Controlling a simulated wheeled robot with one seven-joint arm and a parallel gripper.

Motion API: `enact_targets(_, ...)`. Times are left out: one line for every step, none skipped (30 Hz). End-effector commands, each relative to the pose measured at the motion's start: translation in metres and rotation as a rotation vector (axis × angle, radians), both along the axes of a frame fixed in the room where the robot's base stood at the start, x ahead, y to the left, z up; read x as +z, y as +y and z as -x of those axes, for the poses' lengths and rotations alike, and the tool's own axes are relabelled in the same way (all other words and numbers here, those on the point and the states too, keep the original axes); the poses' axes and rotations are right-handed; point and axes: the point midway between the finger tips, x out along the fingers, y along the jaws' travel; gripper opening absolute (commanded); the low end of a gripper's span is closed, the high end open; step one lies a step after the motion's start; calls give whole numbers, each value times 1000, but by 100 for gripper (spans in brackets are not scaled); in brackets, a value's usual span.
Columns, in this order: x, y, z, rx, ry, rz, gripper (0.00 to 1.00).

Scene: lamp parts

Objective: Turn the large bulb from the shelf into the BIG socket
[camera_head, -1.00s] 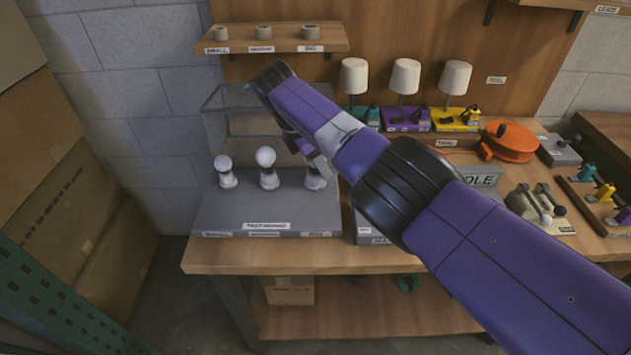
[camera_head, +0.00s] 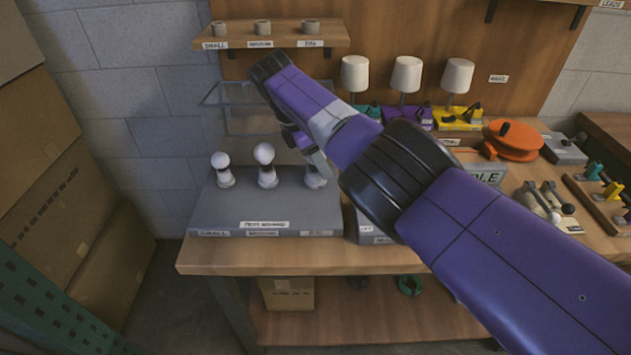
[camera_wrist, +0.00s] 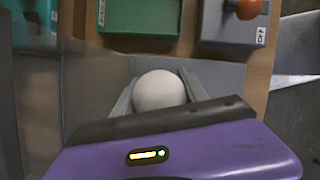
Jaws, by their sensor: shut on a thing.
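The large bulb (camera_wrist: 158,90) shows as a white globe between the two grey fingers of my gripper (camera_wrist: 157,92) in the wrist view. My gripper is shut on it. In the head view my gripper (camera_head: 318,164) is low over the right end of the grey socket board (camera_head: 265,209). The white BIG socket (camera_head: 315,180) stands directly beneath the fingers there. The held bulb is mostly hidden by my gripper in that view, and I cannot tell how far it sits in the socket.
Two smaller bulbs stand in the left socket (camera_head: 223,170) and middle socket (camera_head: 266,166). A clear case (camera_head: 250,120) is behind them. A wall shelf (camera_head: 275,39) holds small round holders. Lamps, an orange reel (camera_head: 513,140) and switch boxes fill the bench to the right.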

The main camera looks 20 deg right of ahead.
Motion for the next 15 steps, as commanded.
enact_targets(-3,-1,0,-7,1,1,22)
enact_targets(-3,-1,0,-10,1,1,22)
enact_targets(-4,-1,0,-16,1,1,22)
enact_targets(-4,-1,1,-19,2,1,22)
enact_targets(-4,-1,1,-23,1,1,22)
enact_targets(-4,-1,1,-28,2,1,22)
enact_targets(-3,-1,1,-32,1,1,22)
enact_targets(-3,-1,1,-35,0,1,22)
enact_targets(-3,-1,0,-40,0,1,22)
enact_targets(-3,-1,1,-43,0,0,22)
enact_targets(-3,-1,1,-46,-1,0,22)
enact_targets(-4,-1,1,-51,1,0,22)
enact_targets(-4,-1,1,-54,0,0,22)
enact_targets(-4,-1,1,-58,1,0,22)
enact_targets(-4,-1,1,-60,0,0,22)
